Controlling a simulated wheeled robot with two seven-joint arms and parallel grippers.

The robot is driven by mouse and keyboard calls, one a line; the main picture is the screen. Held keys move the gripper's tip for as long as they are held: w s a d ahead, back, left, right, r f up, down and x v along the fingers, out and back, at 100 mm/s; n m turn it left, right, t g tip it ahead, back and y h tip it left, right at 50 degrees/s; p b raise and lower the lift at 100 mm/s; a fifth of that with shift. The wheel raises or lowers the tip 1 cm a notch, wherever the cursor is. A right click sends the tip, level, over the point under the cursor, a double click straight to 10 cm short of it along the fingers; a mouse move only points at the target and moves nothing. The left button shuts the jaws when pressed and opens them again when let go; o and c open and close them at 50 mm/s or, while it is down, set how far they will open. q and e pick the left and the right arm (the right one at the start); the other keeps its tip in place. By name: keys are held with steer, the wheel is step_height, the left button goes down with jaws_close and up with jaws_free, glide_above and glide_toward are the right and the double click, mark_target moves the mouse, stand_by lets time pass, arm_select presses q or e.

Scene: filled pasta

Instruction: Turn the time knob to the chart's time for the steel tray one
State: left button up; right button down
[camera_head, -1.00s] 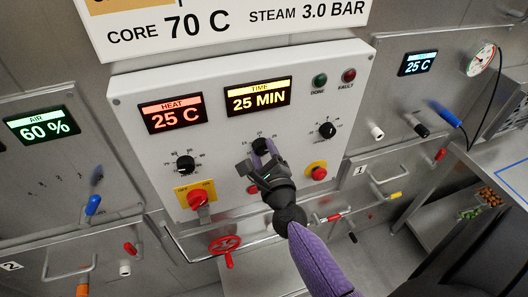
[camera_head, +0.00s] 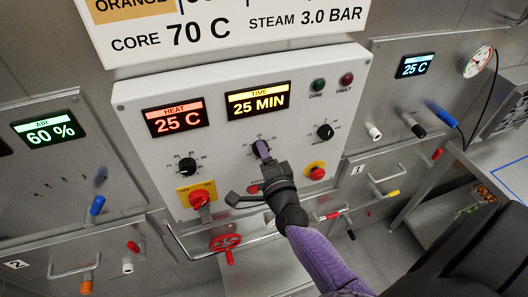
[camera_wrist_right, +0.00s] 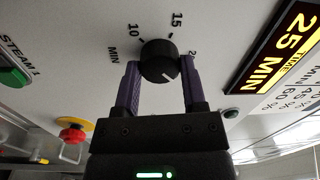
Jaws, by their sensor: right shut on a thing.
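The black time knob (camera_head: 256,146) sits on the white control panel (camera_head: 140,120) under the time display (camera_head: 258,100), which reads 25 MIN. My right gripper (camera_head: 264,152) is at this knob, with its purple fingers over part of it. In the right wrist view the knob (camera_wrist_right: 160,60) is between the two fingers of the gripper (camera_wrist_right: 160,75), which is shut on it. Its white mark points down and to the right there; 10, 15 and part of another number show around it. The chart (camera_head: 220,32) shows only its lower part. My left gripper is not in view.
The heat display (camera_head: 175,115) reads 25 C, above another black knob (camera_head: 187,165). A third knob (camera_head: 326,131) is at the right. A red handwheel (camera_head: 225,243) is below.

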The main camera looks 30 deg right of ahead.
steer(key=n+p, duration=0.2)
steer(key=n, duration=0.7)
steer(key=shift+y+p, duration=0.3)
steer(key=shift+n, duration=0.3)
steer(key=shift+c, duration=0.7)
jaws_free()
steer(key=v, duration=1)
